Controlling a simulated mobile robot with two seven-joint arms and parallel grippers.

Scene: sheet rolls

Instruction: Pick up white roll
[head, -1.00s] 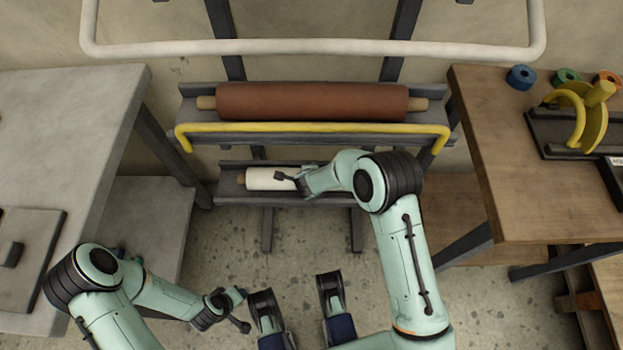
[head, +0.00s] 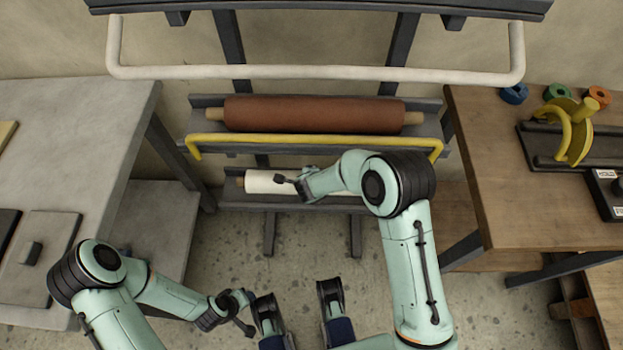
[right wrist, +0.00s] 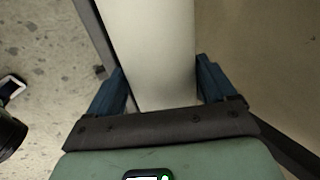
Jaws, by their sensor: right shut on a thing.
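The white roll (head: 260,182) lies across the lower tray of the rack, its left wooden core end showing in the head view. My right gripper (head: 292,184) is at the roll, and its hand and arm hide the roll's right part. In the right wrist view the white roll (right wrist: 150,45) runs between the two blue fingers of my right gripper (right wrist: 161,75), which is shut on it. My left gripper (head: 243,312) is low in the head view, away from the roll, with its fingers apart and nothing seen between them.
A brown roll (head: 315,114) rests on the tray above, behind a yellow bar (head: 320,140). A white rail (head: 315,73) crosses higher up. A grey table (head: 75,125) stands left and a wooden table (head: 490,190) right, with tape rolls and a yellow-handled tool.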

